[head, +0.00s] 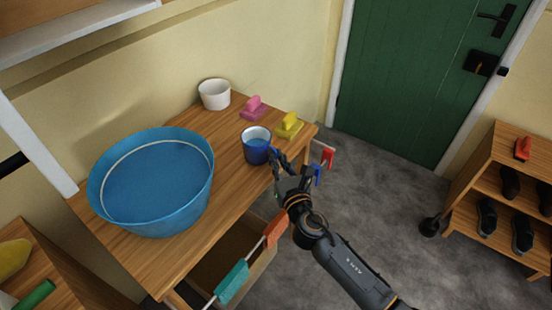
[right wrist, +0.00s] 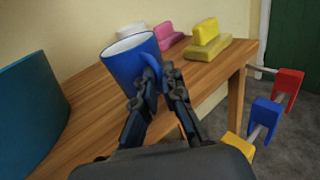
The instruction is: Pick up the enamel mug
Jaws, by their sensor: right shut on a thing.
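The enamel mug (head: 256,147) is blue with a white inside and stands near the front edge of the wooden table in the head view. In the right wrist view the mug (right wrist: 132,62) looks tilted in the picture, with its handle toward the gripper. My right gripper (head: 279,158) is at the mug's right side in the head view. In the right wrist view its fingers (right wrist: 160,78) are shut on the mug's handle. Whether the mug's base touches the table is hard to tell. My left gripper does not show.
A large blue tub (head: 152,215) stands on the table left of the mug. A white bowl (head: 215,95), a pink brush-like thing (head: 253,108) and a yellow one (head: 289,126) stand behind. An open drawer (head: 215,262) juts out below. A shoe rack (head: 480,170) is at the right.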

